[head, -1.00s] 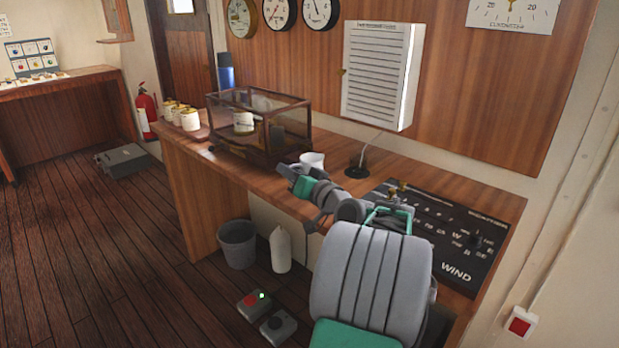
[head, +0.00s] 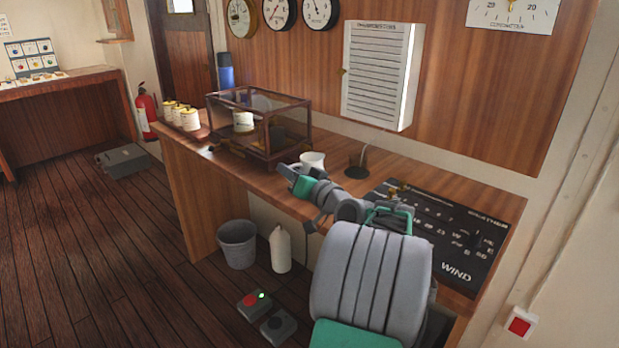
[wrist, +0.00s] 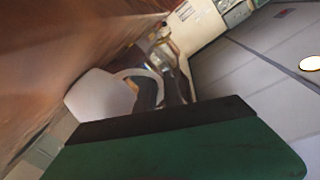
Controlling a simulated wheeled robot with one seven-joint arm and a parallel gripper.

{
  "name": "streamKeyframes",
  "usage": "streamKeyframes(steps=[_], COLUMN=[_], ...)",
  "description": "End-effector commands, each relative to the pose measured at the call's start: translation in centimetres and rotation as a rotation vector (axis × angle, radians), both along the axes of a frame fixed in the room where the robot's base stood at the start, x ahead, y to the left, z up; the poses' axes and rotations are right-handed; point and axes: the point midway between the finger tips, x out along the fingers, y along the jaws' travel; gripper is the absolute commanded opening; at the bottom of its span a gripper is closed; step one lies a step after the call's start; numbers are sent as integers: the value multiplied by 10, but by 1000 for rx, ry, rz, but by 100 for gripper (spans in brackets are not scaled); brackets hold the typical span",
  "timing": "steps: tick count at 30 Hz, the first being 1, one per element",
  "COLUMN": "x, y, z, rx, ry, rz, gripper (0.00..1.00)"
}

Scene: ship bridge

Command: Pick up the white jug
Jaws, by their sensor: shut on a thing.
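The white jug (head: 313,159) is above or on the wooden counter, just behind my gripper in the head view. My gripper (head: 290,177) hides its lower part, and I cannot tell whether its base touches the wood. In the wrist view the jug (wrist: 100,95) shows its pale body and a looped handle at its right. The dark and green gripper part (wrist: 165,125) covers its near side. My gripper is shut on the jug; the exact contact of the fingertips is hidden.
A glass case (head: 259,125) stands on the counter left of the jug, close to my gripper. Several lidded white pots (head: 190,119) are farther left. A black stand (head: 357,168) and the wind panel (head: 450,235) are at right. A bin (head: 237,245) and white bottle (head: 280,250) stand below.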

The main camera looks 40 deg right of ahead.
Motion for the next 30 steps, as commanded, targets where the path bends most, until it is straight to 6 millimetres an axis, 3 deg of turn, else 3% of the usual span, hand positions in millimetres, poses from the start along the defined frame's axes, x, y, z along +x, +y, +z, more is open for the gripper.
streamKeyframes(steps=[20,30], x=[0,0], y=[0,1], z=[6,36], rx=[-4,-5], ry=[-3,-2], rz=[0,-1], gripper=[0,0])
